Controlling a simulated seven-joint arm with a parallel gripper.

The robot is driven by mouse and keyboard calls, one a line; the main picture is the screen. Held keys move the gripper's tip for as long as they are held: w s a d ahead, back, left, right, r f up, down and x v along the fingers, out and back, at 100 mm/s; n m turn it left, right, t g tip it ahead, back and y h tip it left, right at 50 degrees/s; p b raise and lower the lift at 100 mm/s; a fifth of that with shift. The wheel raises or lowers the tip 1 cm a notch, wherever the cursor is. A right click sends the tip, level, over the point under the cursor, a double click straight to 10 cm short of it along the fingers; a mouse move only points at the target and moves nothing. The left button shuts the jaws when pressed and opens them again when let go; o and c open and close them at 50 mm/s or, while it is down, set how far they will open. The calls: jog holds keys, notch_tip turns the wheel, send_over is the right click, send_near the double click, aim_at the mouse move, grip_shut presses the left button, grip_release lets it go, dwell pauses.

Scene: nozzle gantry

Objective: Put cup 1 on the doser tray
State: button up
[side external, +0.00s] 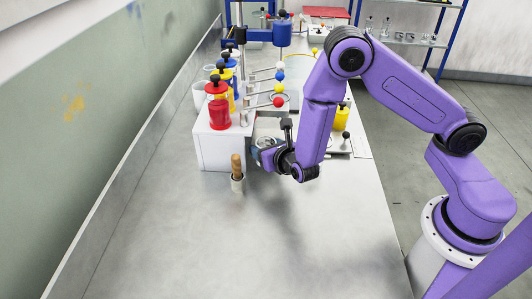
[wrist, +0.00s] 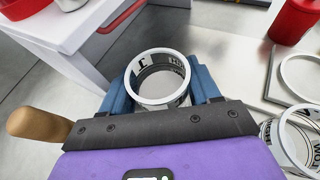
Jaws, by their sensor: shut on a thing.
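Cup 1 (wrist: 142,65) is a short round cup with a white rim and a "1" printed on its wall. In the wrist view it sits between the two blue fingers of my gripper (wrist: 160,88), which is shut on it. The cup looks empty and roughly upright. In the side view my gripper (side external: 262,156) is low, beside the right front of the white dosing block (side external: 215,150); the cup is hard to make out there. I cannot tell for sure which surface is the doser tray.
A wooden-handled tool in a holder (side external: 237,180) stands left of my gripper. Red canister (side external: 218,108) and others line the block. The front bench (side external: 210,255) is clear.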

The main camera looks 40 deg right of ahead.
jog(key=shift+f, duration=1)
jog(key=shift+f, duration=0.1)
jog(key=o, duration=1.1)
